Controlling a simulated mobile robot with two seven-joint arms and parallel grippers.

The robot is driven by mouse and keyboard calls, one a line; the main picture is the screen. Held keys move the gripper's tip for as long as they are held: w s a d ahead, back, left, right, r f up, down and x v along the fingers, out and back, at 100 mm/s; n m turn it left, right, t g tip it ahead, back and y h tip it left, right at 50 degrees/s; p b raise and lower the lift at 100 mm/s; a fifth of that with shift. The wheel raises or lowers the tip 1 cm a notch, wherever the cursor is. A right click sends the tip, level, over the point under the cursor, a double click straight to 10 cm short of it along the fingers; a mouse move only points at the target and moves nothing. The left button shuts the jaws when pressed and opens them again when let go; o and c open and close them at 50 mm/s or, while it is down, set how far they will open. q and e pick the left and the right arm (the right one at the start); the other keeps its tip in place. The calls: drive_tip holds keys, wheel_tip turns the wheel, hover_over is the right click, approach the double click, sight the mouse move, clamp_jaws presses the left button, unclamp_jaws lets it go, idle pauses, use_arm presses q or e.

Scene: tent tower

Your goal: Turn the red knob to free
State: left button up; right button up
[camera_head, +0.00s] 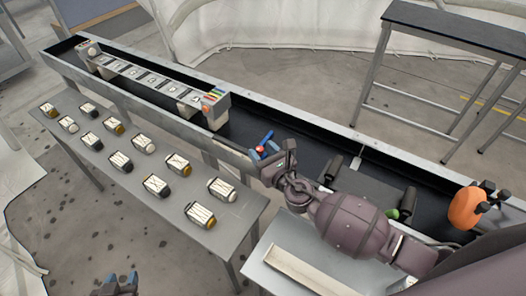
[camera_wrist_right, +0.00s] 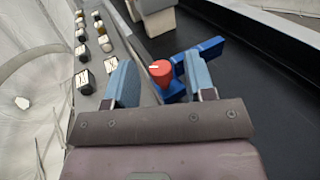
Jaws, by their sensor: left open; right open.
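The red knob (camera_wrist_right: 160,72) has a white mark on top and sits on a blue body (camera_wrist_right: 176,92) with a blue bar (camera_wrist_right: 206,48) reaching to the right. In the head view the knob (camera_head: 260,149) is small, at the near wall of the long trough, partly crowded by my right gripper. My right gripper (camera_head: 272,162) is open; in the right wrist view its blue fingers (camera_wrist_right: 158,66) stand on either side of the knob, with a visible gap on the left. Contact cannot be told. My left gripper (camera_head: 118,286) is open and empty at the bottom edge, far from the knob.
The dark trough (camera_head: 240,90) runs diagonally across. A beige rack (camera_head: 150,78) stands in its far part. A grey table (camera_head: 140,205) with several labelled blocks lies at the left. An orange object (camera_head: 467,208) is at the right. A tall table (camera_head: 450,30) stands behind.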

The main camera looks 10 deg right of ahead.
drive_tip(key=b+v, duration=0.1)
drive_tip(key=v, duration=0.9)
drive_tip(key=shift+s+d, duration=0.2)
drive_tip(key=shift+s, duration=0.15)
